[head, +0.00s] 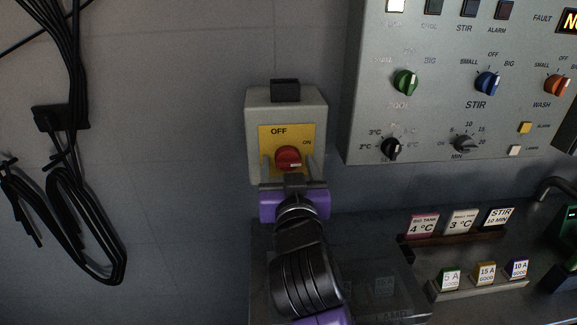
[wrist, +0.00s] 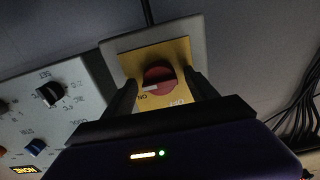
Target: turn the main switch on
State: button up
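The main switch is a grey box (head: 257,105) on the wall with a yellow plate (head: 266,146) marked OFF at the top and ON at the right. Its red knob (head: 287,156) has a white mark toward the right, on the ON side. In the wrist view the red knob (wrist: 159,72) shows the white mark close to the ON label. My gripper (head: 289,170) is in front of the switch, with one finger on each side of the knob. In the wrist view my gripper (wrist: 159,78) is open, with gaps between the fingers and the knob.
A grey control panel (head: 440,60) with several knobs is on the wall to the right. Below it are label cards (head: 460,221) and small fuse-like blocks (head: 484,272) on racks. Black cables (head: 75,190) hang on the left wall. The wall between cables and switch is clear.

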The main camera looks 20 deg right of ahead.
jog(key=v, duration=0.7)
jog(key=shift+s, duration=0.35)
jog(key=shift+a, duration=0.1)
